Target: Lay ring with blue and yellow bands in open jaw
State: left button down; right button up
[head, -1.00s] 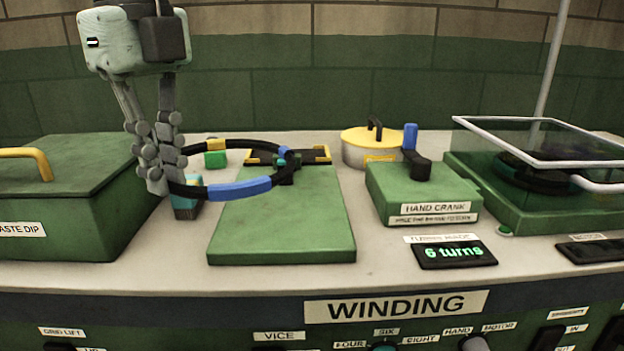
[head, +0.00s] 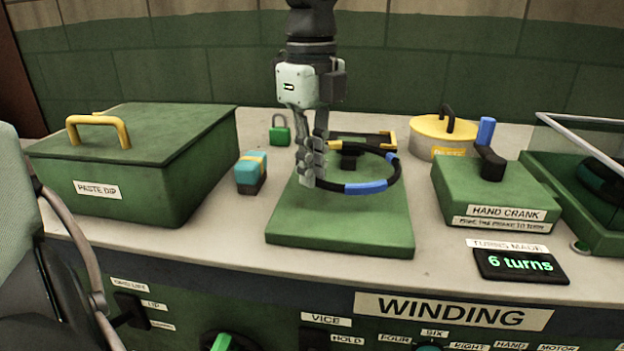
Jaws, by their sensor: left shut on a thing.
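The black ring with blue and yellow bands (head: 366,187) is held level above the green vice base (head: 345,232). My left gripper (head: 312,172) points down over the left part of that base and is shut on the ring's left side. The vice's dark jaw (head: 378,140) with yellow ends is at the back of the base. A dark block shows inside the ring's outline, near its far side. I cannot tell whether the ring touches the jaw or block. My right gripper is not in view.
A green paste dip box (head: 150,160) stands left, with a blue block (head: 251,174) and green padlock (head: 280,134) between it and the vice. Right are a yellow-lidded pot (head: 443,128), the hand crank (head: 490,195) and a display (head: 518,264) reading 6 turns.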

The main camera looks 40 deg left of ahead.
pick_arm(q)
notch_tip(320, 180, down, 3)
jog(key=c, duration=1.6)
grip_release()
jog(key=shift+r, duration=0.15)
notch_tip(320, 180, up, 12)
jog(key=shift+s+f, duration=0.1)
